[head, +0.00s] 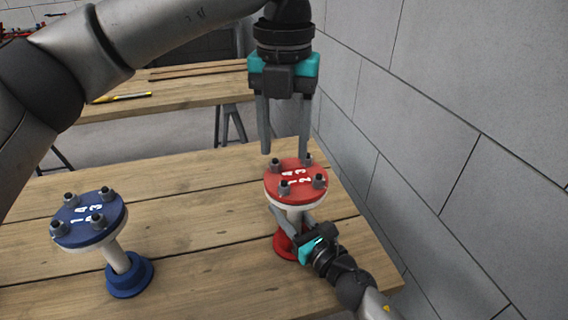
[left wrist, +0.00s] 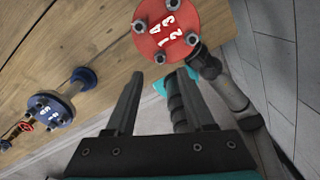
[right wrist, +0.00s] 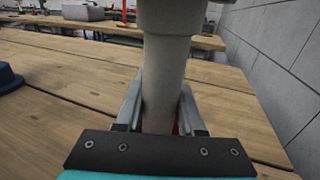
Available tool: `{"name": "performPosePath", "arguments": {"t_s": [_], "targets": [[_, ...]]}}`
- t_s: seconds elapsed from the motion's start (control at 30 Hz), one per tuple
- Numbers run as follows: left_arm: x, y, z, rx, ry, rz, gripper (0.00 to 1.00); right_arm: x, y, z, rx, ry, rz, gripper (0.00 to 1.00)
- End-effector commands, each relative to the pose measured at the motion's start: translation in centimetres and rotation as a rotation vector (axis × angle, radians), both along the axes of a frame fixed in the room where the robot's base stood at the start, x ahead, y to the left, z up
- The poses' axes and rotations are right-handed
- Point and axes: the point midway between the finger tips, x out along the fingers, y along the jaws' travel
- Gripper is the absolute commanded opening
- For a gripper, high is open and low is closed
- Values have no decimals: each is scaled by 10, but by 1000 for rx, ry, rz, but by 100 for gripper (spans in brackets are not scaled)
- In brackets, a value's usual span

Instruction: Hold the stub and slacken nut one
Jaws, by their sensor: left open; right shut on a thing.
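The red-flanged stub (head: 296,183) stands upright on the table, with a pale pipe and a red foot. Its red top carries several grey nuts and painted numbers; the nut by the 1 (head: 284,188) looks to be nut one. My right gripper (head: 292,222) is shut on the pale pipe below the flange, which fills the right wrist view (right wrist: 164,85) between the fingers. My left gripper (head: 284,154) is open and empty, pointing down just above the far side of the red flange. In the left wrist view the flange (left wrist: 165,25) lies beyond the open fingertips.
A similar blue-flanged stub (head: 90,222) stands to the left on the wooden table (head: 190,225). A grey block wall (head: 450,130) rises close on the right. Another bench (head: 190,90) stands behind. The table between the two stubs is clear.

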Motion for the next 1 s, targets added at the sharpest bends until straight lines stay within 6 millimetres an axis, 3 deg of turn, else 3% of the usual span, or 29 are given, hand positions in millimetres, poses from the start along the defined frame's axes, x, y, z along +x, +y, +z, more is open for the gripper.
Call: {"name": "performPosePath", "arguments": {"t_s": [0.1,0.23,0.63,0.67,0.9,1.0], "targets": [[0,0,25,0,-3,1,54,0,0,-1,0,2,0,0],[0,0,43,-1,-2,1,54,0,0,-1,0,2,0,0],[0,0,53,0,1,-1,54,0,0,-1,0,2,0,0],[0,0,53,0,1,-1,54,0,0,-1,0,2,0,39],[0,0,52,0,1,0,54,0,0,-1,-1,1,0,66],[0,0,52,0,1,0,54,0,0,0,-1,1,0,73]]}}
